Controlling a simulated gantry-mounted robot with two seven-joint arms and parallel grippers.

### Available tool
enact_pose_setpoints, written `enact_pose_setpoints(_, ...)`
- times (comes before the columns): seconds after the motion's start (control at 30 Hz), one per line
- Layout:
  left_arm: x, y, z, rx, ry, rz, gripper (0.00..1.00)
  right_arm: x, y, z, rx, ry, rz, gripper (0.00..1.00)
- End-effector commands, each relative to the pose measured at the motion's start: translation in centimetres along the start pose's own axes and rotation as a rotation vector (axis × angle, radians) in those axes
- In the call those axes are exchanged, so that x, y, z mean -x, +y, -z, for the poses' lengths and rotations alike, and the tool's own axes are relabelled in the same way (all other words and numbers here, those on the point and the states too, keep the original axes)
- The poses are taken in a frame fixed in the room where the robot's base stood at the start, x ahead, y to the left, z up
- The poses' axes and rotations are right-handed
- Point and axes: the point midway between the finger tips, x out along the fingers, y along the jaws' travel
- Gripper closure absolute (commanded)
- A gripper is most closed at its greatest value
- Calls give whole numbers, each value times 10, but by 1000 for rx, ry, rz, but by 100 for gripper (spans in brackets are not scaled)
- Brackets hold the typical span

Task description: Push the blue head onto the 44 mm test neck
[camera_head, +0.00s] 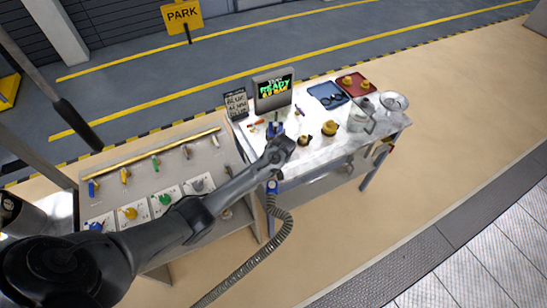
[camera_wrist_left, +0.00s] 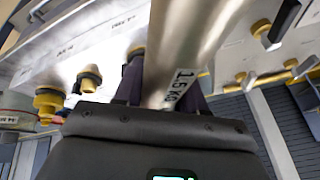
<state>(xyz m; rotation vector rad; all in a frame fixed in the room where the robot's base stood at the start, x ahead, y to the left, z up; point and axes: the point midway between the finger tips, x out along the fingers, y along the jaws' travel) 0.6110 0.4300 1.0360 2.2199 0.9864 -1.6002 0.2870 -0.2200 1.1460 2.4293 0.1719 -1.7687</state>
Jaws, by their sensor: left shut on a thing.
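My left gripper (camera_head: 276,135) is over the near left part of the white table. In the left wrist view its dark fingers (camera_wrist_left: 163,85) are shut on a steel cylinder (camera_wrist_left: 185,45) with printed lettering, which looks like the body of the blue head. In the head view a blue fitting (camera_head: 272,187) with a grey hose (camera_head: 281,222) hangs just below the gripper. Yellow-and-black necks stand just right of the gripper, a larger one (camera_head: 330,128) and a smaller one (camera_head: 304,140). I cannot tell which is the 44 mm neck, and see no contact. My right gripper is not in view.
A screen (camera_head: 273,89) reading READY and a small sign (camera_head: 236,103) stand at the table's back left. A blue tray (camera_head: 328,95), a red tray (camera_head: 352,85), a clear jug (camera_head: 361,116) and a bowl (camera_head: 394,102) stand to the right. A grey bench (camera_head: 140,177) with coloured fittings is left.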

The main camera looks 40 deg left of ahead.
Motion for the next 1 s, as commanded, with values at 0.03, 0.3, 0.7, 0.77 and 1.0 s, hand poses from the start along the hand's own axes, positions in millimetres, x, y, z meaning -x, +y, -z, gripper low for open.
enact_pose_setpoints(0.03, -2, 0, -1, 0, 0, 0, 100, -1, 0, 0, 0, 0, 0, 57)
enact_pose_setpoints(0.3, -6, 1, -3, 0, 0, 0, 100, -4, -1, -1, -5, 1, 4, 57)
enact_pose_setpoints(0.7, -9, 2, -4, 0, 0, 0, 32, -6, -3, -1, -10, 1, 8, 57)
enact_pose_setpoints(0.77, -9, 2, -4, 0, 0, 0, 30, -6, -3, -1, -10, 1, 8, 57)
enact_pose_setpoints(1.0, -12, 1, -8, -4, -8, 4, 30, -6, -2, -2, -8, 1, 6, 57)
